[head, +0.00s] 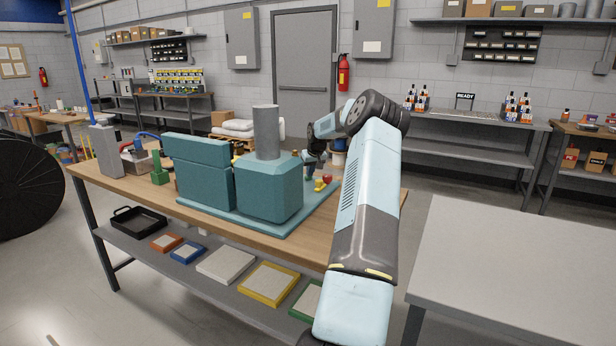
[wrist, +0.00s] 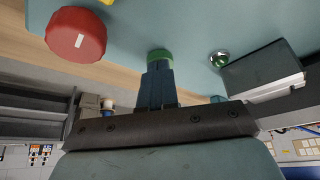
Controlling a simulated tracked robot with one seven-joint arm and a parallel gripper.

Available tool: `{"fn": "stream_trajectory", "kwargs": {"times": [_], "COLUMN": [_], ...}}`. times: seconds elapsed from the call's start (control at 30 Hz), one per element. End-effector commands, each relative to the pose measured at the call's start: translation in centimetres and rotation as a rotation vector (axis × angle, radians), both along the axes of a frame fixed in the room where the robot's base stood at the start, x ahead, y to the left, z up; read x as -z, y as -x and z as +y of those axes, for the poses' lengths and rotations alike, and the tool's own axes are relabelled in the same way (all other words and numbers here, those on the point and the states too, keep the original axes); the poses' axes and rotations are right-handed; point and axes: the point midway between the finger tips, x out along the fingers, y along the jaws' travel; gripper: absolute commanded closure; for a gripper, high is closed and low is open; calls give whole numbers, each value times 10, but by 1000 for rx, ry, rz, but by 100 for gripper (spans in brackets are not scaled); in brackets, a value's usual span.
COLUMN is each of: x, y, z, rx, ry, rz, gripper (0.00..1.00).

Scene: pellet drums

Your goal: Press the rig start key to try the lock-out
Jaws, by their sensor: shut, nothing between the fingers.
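The teal rig (head: 270,190) stands on its base plate on the wooden bench, left of my arm in the head view. My gripper (head: 311,172) is shut and empty, reaching down at the rig's right side. In the wrist view, the closed fingertips (wrist: 158,70) line up with a round green key (wrist: 160,54) on the teal plate and partly cover it. I cannot tell whether they touch it or whether it is pressed in. A red knob (wrist: 76,34) with a white mark is at upper left; it also shows in the head view (head: 327,179).
In the wrist view, a shiny dome (wrist: 219,59) and a dark box (wrist: 262,75) are right of the key. A yellow piece (head: 318,186) is by the red knob. A bare grey table (head: 520,265) stands at right. Trays lie on the bench's lower shelf (head: 185,262).

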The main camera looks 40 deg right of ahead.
Motion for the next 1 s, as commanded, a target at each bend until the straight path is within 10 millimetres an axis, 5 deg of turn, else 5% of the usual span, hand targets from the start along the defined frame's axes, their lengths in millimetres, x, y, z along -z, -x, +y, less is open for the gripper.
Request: {"fn": "stream_trajectory", "kwargs": {"times": [0.3, 0.67, 1.0], "x": [-9, -11, -55], "y": [29, 30, 50], "z": [7, 8, 13], "rx": [1, 1, 1], "ry": [0, 0, 3], "rz": [2, 1, 1], "gripper": [100, 100, 100]}}
